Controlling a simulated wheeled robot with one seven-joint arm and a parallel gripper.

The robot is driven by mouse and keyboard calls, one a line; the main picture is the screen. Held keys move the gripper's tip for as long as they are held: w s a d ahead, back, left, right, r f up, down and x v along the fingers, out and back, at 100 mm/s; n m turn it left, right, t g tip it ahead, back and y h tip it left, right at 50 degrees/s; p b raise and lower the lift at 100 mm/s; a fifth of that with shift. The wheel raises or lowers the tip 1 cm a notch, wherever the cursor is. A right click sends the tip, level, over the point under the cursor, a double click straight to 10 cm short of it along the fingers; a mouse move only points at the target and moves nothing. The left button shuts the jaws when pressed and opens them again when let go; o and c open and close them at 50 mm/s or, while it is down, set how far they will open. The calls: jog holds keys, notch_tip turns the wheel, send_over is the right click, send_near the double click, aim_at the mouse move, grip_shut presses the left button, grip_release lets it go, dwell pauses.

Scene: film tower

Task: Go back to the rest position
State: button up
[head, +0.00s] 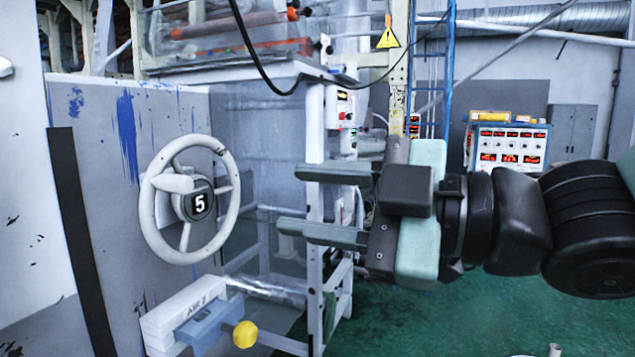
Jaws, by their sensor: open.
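My gripper (287,201) is in the middle of the head view, its two grey fingers pointing left with a wide gap between them. It is open and nothing is between the fingers. My arm reaches in from the right edge. A pale handwheel (232,205) with a black hub plate marked 5 is on the grey panel to the left of the fingertips. The fingertips look apart from its rim in the picture, but the depth between them is hard to judge.
Below the wheel, a white and blue block marked AIR 2 (183,305) carries a yellow knob (245,334). A machine frame (315,130) stands behind my gripper. A control panel (508,146) with red displays is at the back right.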

jog(key=w+d+f+m+h+b, duration=0.1)
jog(key=d+f+m+h, duration=0.15)
jog(key=f, duration=0.35)
jog(key=w+d+f+m+t+h+b, duration=0.1)
jog(key=w+f+m+h+b, duration=0.1)
jog(key=f+m+h, duration=0.3)
jog(key=w+d+f+m+h+b, duration=0.1)
jog(key=d+f+h, duration=0.1)
jog(key=f, duration=0.6)
jog(key=s+d+f+m+g+h+b, duration=0.1)
jog(key=s+d+f+m+g+h, duration=0.2)
jog(key=s+f, duration=0.3)
jog(key=s+d+f+m+g+h+b, duration=0.2)
jog(key=s+d+f+m+g+h, duration=0.1)
jog(key=s+f, duration=0.4)
jog(key=shift+s+d+f+m+g, duration=0.25)
jog(key=shift+d+f+m+g, duration=0.3)
jog(key=shift+d+g, duration=0.55)
jog(key=shift+h, duration=0.25)
jog(key=shift+c, duration=0.5)
